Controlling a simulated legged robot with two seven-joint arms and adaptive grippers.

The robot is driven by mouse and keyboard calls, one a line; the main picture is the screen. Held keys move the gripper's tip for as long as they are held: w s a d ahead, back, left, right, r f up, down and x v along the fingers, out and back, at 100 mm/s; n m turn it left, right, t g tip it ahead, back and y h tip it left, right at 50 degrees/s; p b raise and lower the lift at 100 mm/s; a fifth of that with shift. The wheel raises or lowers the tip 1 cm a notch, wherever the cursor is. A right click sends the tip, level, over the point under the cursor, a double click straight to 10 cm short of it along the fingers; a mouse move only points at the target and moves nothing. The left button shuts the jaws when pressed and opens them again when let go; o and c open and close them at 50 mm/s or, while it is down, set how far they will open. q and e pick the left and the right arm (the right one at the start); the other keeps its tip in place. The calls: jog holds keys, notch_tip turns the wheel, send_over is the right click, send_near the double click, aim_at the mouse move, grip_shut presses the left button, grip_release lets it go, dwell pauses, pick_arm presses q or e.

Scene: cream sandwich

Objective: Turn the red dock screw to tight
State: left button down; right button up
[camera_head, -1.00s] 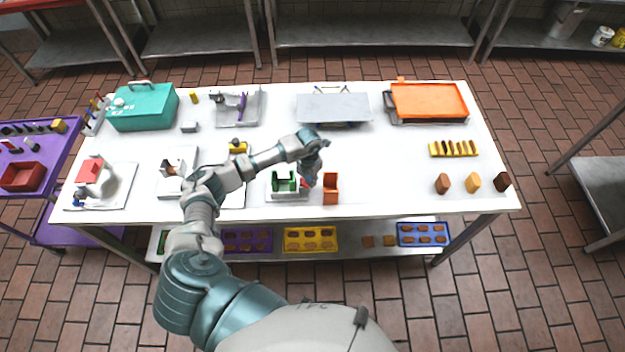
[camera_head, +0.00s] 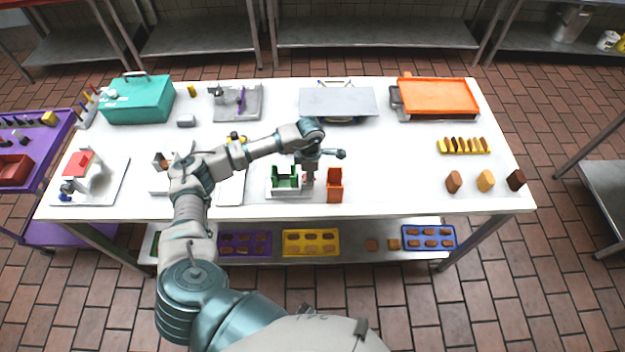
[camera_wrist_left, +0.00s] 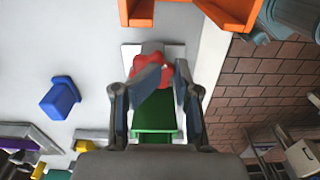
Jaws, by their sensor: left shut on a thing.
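The red dock screw (camera_wrist_left: 152,72) is a lobed red knob at the end of the green dock (camera_wrist_left: 155,118) in the left wrist view. In the head view the green dock (camera_head: 286,180) sits on a white base near the table's front edge. My left gripper (camera_head: 308,181) points down at the dock's right end and mostly hides the screw there. In the left wrist view my left gripper's fingers (camera_wrist_left: 160,85) are on either side of the red screw and shut on it. My right gripper is not in view.
An orange holder (camera_head: 334,187) stands just right of my gripper and also shows in the left wrist view (camera_wrist_left: 190,8). A blue block (camera_wrist_left: 60,97) lies off to the side in the wrist view.

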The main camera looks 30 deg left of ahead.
pick_arm(q)
jog(key=m+b, duration=0.2)
jog(key=m, duration=0.2)
jog(key=shift+w+a+r+b, duration=0.15)
jog(key=shift+w+a+b, duration=0.15)
jog(key=shift+a+b, duration=0.1)
jog(key=shift+m+b, duration=0.55)
jog(key=shift+m, duration=0.35)
jog(key=shift+d+r+m, duration=0.1)
jog(key=shift+r+m, duration=0.05)
jog(key=shift+m, duration=0.45)
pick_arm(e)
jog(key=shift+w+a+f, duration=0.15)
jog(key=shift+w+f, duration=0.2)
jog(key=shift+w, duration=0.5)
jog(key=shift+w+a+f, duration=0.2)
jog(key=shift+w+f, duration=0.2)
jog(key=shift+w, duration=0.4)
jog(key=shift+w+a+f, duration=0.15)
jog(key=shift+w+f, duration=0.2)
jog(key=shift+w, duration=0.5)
pick_arm(q)
jog(key=c, duration=0.9)
grip_release()
jog(key=shift+o, duration=0.6)
jog(key=shift+w+f, duration=0.2)
jog(key=shift+f, duration=0.15)
jog(key=shift+s, duration=0.1)
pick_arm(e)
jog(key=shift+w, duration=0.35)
